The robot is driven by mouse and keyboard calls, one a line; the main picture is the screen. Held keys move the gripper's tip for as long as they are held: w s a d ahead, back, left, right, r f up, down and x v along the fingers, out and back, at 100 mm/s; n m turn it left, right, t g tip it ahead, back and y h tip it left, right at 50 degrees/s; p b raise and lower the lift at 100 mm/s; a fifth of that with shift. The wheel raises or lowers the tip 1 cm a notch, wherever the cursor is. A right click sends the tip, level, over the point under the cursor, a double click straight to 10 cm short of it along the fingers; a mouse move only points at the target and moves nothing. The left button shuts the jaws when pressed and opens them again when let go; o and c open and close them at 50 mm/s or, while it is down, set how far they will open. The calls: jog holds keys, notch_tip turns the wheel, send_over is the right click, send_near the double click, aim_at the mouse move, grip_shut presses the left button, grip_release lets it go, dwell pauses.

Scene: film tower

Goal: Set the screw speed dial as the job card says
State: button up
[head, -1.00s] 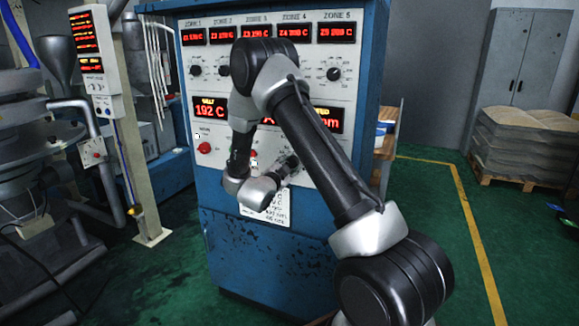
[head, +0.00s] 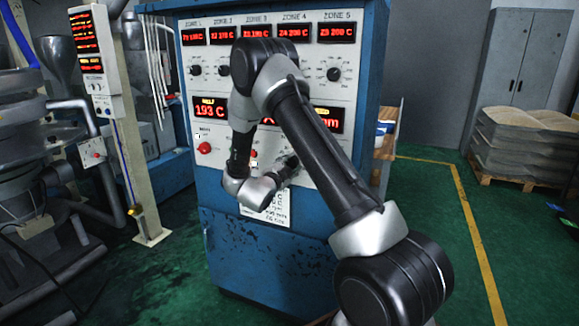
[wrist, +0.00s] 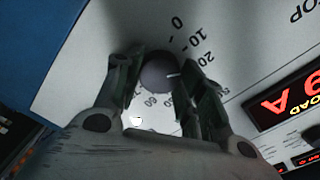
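The dial (wrist: 158,72) is a dark round knob with a white pointer line, on a light panel with a printed scale. The visible numbers include 0, 10, 20 and 60. The pointer is directed to the right in the wrist view, near the 20 side. My gripper (wrist: 163,72) has one finger on each side of the knob, close against it. In the head view my gripper (head: 290,163) is at the lower panel, and my arm hides the dial. The job card (head: 276,210) hangs below, partly covered by my wrist; its text is too small to read.
The blue cabinet (head: 270,265) carries zone displays and knobs (head: 334,74) above. A red knob (head: 204,147) is at its left. A red load display (wrist: 292,100) is near the dial. Sacks (head: 530,145) lie on a pallet at right. Green floor is open there.

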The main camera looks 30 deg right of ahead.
jog(key=o, duration=0.5)
jog(key=shift+c, duration=0.2)
jog(key=v, duration=1.2)
